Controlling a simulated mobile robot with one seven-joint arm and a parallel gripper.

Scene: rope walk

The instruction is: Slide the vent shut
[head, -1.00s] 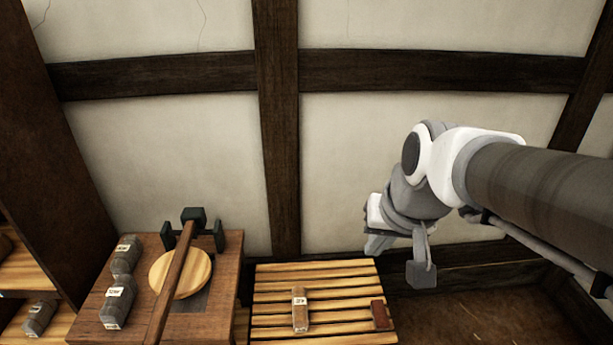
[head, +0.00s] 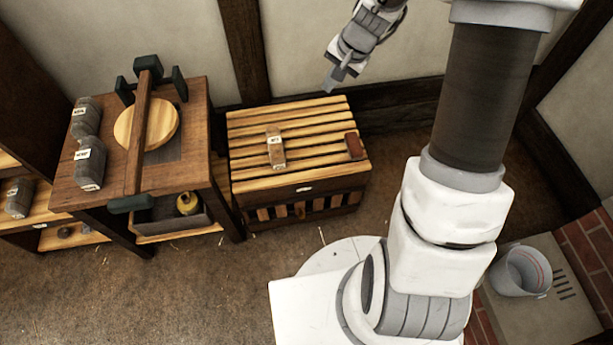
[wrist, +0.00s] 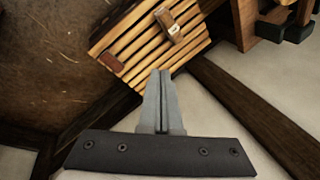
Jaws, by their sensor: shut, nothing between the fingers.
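My gripper (head: 330,84) is up behind the back edge of a low slatted wooden box (head: 243,177), near the wall. In the wrist view its two grey fingers (wrist: 161,85) are together with nothing between them, and the box's slatted top lies beyond their tips. The box's front has a row of dark gaps between upright wooden pieces (head: 299,210), which looks like the vent; the gaps look at least partly open. A small pale label (head: 305,188) sits above that row. The wrist view does not show this front.
A labelled wooden block (head: 275,150) and a red-brown block (head: 354,145) lie on the box. A workbench (head: 197,110) with grey weights and a lever stands left. A grey slab (head: 540,318) with dark slots and a bucket (head: 520,270) is at right. Floor before the box is clear.

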